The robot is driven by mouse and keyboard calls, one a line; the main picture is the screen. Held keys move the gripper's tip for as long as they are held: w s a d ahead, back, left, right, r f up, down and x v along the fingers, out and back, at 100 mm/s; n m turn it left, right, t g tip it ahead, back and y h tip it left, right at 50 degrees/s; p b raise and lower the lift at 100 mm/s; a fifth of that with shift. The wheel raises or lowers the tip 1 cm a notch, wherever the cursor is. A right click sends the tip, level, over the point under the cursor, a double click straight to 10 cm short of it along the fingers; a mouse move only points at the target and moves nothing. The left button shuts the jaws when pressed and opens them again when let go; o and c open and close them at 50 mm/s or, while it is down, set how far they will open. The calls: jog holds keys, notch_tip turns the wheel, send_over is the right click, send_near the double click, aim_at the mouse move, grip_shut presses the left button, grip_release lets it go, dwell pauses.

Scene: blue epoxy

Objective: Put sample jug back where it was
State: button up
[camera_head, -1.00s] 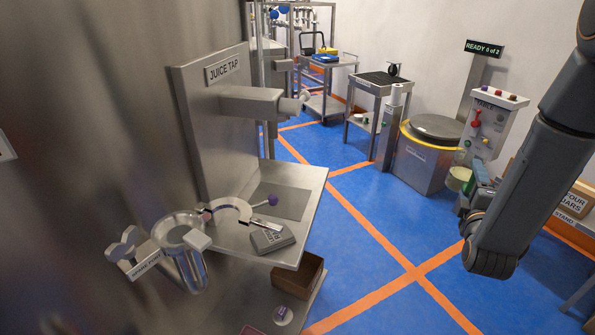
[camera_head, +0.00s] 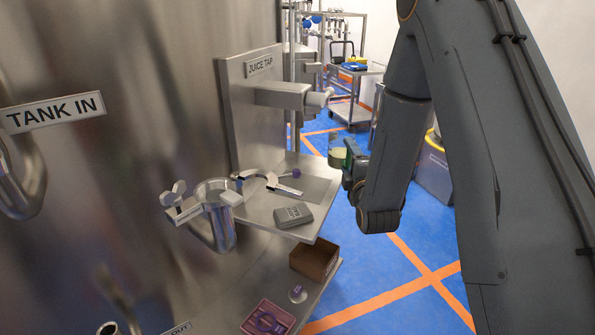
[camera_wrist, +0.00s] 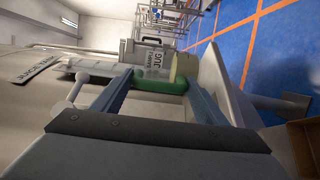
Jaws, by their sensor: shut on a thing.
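The sample jug (camera_head: 337,157) is a small pale, translucent vessel with a green handle, held in the air beside the right edge of the juice tap shelf (camera_head: 262,217). My gripper (camera_head: 353,168) is at its right side, shut on the handle. In the wrist view the jaws (camera_wrist: 158,84) close on the green handle, and the jug (camera_wrist: 153,58) with its "JUG" label lies beyond them. The juice tap (camera_head: 283,94) is on the steel panel above the shelf. A grey pad (camera_head: 312,187) lies on the shelf beneath the tap.
A grey meter (camera_head: 293,214), a purple-ended item (camera_head: 294,173) and a curved clamp (camera_head: 254,178) are on the shelf. Below are a brown box (camera_head: 314,258) and a pink tray (camera_head: 267,318). A steel holder (camera_head: 215,205) juts out left. Blue floor (camera_head: 350,270) is open at right.

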aim_at(334, 159)
jog(key=w+r+n+y+b, duration=0.1)
jog(key=w+b, duration=0.1)
jog(key=w+a+r+n+y+b, duration=0.1)
jog(key=w+r+y+b, duration=0.1)
jog(key=w, duration=0.1)
jog(key=w+a+r+n+y+b, duration=0.1)
jog(key=w+b, duration=0.1)
jog(key=w, duration=0.1)
jog(key=shift+a+r+g+y, duration=0.2)
jog(key=shift+r+g+y, duration=0.1)
jog(key=shift+r+g, duration=0.1)
jog(key=shift+w+f+p, duration=0.1)
jog(key=shift+f+p, duration=0.4)
jog(key=shift+f, duration=4.2)
jog(key=shift+f, duration=0.1)
jog(key=shift+f, duration=0.15)
jog(key=o, duration=1.6)
